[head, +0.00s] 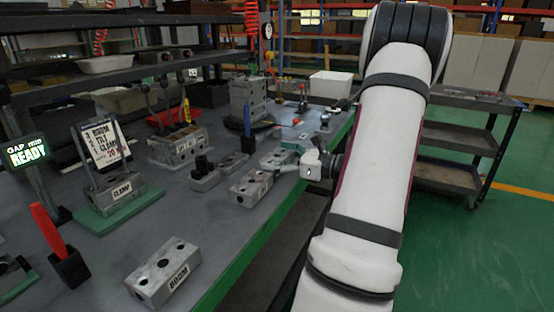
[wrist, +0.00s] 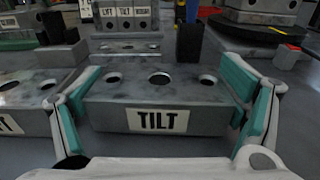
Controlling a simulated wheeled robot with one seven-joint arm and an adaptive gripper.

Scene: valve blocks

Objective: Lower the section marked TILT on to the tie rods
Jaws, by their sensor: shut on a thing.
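The TILT section (wrist: 160,100) is a grey block with holes in its top, with its label facing the wrist camera. In the head view it (head: 278,158) sits at the right side of the bench. My gripper (head: 293,160) is shut on it; teal pads press its two ends in the wrist view (wrist: 160,95). It is level, at or close to the bench top. The CLAMP section (head: 119,193) sits on a green base (head: 130,207) at the left. Thin dark uprights, possibly the tie rods, rise there beside a card. The BOOM section (head: 163,272) lies at the front.
Another labelled block (head: 251,187) stands close beside my gripper. A small block with black tops (head: 204,176), a blue-handled holder (head: 248,140) and a lever valve bank (head: 179,147) stand beyond. A red-handled holder (head: 68,265) is at the left. Bare bench lies between BOOM and CLAMP.

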